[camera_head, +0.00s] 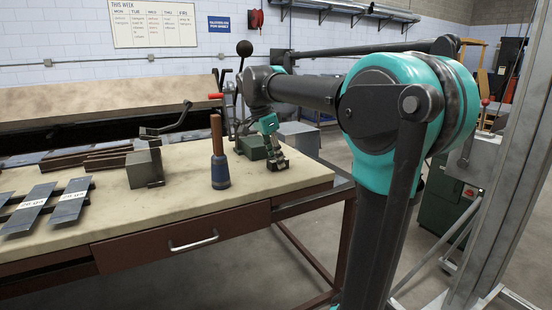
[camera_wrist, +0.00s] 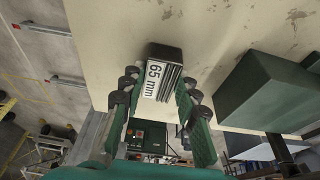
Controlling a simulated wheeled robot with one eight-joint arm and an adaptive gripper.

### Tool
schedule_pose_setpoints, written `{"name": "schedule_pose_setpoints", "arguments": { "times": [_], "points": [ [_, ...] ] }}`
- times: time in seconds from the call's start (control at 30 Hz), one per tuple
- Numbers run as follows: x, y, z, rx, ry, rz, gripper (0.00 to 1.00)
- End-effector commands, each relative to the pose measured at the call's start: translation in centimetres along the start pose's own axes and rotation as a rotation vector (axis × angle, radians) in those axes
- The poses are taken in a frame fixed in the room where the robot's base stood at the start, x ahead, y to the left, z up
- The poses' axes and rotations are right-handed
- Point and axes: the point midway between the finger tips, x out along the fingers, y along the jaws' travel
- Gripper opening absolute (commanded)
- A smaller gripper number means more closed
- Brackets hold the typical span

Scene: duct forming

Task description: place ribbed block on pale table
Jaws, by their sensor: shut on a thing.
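The ribbed block (camera_wrist: 163,77) is dark, with a white "65 mm" label and ridges along one side. My gripper (camera_wrist: 158,92) is shut on it, one finger on each side, in the wrist view. In the head view my gripper (camera_head: 274,148) points down over the right end of the pale table (camera_head: 190,213). The block is small and partly hidden by the fingers there. The pale table top (camera_wrist: 220,30) lies beyond the block in the wrist view. The block is at or very near the surface; I cannot tell whether it touches.
A green block-shaped thing (camera_wrist: 270,92) stands close beside my gripper. A wooden-handled tool with a blue base (camera_head: 220,168), a grey block with a bracket (camera_head: 145,167) and labelled metal plates (camera_head: 70,203) stand or lie farther left. The table's right edge is close.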

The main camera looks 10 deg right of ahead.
Motion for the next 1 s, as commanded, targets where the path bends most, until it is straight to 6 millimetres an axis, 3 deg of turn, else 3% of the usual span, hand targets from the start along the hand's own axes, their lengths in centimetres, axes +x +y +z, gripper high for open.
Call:
{"name": "schedule_pose_setpoints", "arguments": {
  "times": [0.03, 0.07, 0.2, 0.63, 1.0],
  "points": [
    [0.1, 0.0, 0.0, 0.0, 0.0, 0.0, 0.0],
    [0.1, 0.0, 0.0, 0.0, 0.0, 0.0, 0.34],
    [0.1, 0.0, 0.0, 0.0, 0.0, 0.0, 0.51],
    [-0.9, 0.0, 0.0, 0.0, 0.0, 0.0, 0.51],
    [-8.1, 0.0, 0.0, -0.001, 0.0, -0.001, 0.51]
  ]
}}
